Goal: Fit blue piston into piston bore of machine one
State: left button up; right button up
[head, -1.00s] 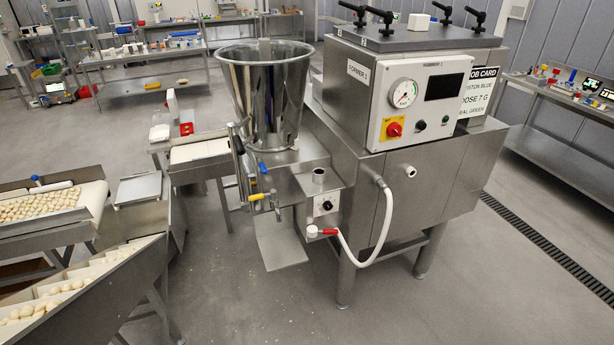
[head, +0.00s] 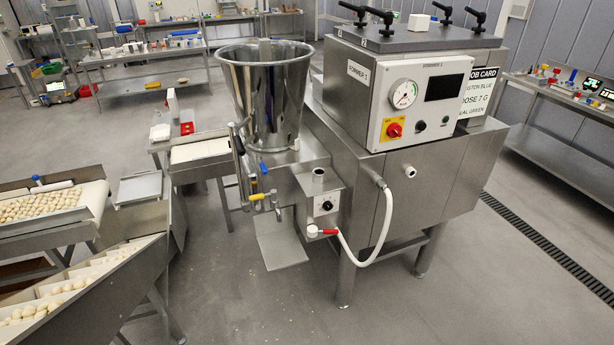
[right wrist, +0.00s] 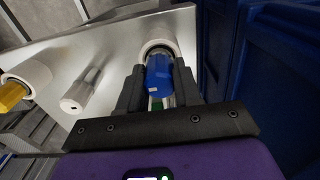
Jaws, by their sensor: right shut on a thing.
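Machine one, labelled FORMER 1 (head: 358,72), stands right of centre in the head view with a steel hopper (head: 265,90). A short round collar (head: 318,175) sits on the small steel block at its front; I cannot tell whether it is the piston bore. In the right wrist view, my right gripper (right wrist: 158,80) is shut on the blue piston (right wrist: 160,72). The piston's far end is at a white ring (right wrist: 158,48) on a steel plate; how far it sits inside is hidden. Neither gripper shows in the head view.
In the right wrist view, the plate (right wrist: 112,62) also bears a white knob (right wrist: 80,95) and a ring with a yellow part (right wrist: 14,95). Blue bins (right wrist: 275,70) stand close on the right.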

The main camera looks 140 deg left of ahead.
jog(key=shift+r, duration=0.1)
jog(key=shift+r+p, duration=3.05)
jog(key=shift+r, duration=0.7)
